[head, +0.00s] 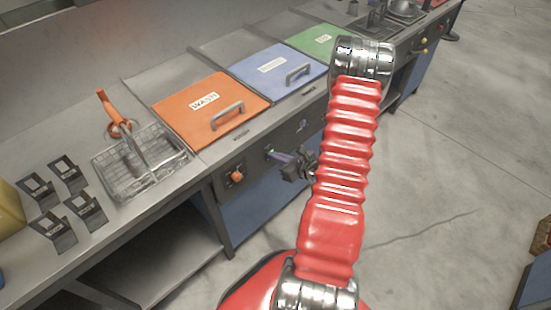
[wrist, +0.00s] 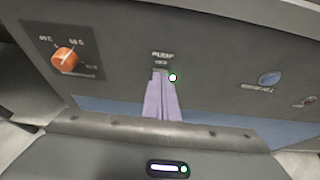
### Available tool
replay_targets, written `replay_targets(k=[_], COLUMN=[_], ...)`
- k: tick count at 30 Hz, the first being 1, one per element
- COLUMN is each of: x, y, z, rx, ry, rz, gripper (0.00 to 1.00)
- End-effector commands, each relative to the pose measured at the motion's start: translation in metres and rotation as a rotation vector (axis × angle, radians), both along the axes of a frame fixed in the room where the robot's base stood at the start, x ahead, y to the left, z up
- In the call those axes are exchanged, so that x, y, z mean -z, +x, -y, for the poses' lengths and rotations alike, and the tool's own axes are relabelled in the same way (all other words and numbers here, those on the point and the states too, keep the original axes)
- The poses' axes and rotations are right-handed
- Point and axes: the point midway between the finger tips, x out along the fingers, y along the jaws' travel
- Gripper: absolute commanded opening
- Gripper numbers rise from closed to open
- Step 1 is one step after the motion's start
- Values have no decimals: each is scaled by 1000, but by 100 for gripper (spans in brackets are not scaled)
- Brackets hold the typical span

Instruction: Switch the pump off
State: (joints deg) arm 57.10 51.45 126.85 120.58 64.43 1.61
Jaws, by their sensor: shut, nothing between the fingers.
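The pump label (wrist: 162,55) is on the dark front panel in the wrist view, with small unreadable marking under it. A green light (wrist: 172,77) glows just right of my fingertips. My gripper (wrist: 160,75) is shut and empty, its pale purple fingers pointing at the panel just below the pump label. The fingertips cover the spot where the switch would be, so its position is hidden, and I cannot tell whether they touch it. In the head view my gripper (head: 272,152) is at the panel below the orange lid.
An orange knob (wrist: 65,60) is left of the pump label and a blue button (wrist: 269,78) is to the right. Orange (head: 180,118), blue (head: 262,84) and green (head: 318,38) lids lie on the counter above. A wire basket (head: 120,187) stands left.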

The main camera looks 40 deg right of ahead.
Motion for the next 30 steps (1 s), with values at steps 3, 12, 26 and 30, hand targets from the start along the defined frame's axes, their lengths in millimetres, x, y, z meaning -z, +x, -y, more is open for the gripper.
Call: replay_targets(k=[3,12,26,30], x=[-1,-1,-15,-17], y=[3,4,5,5], z=[-3,-3,-4,-4], rx=[-6,-8,-11,-11], ry=[-1,0,-1,0], rz=[-6,-14,-14,-15], gripper=[0,0,0,0])
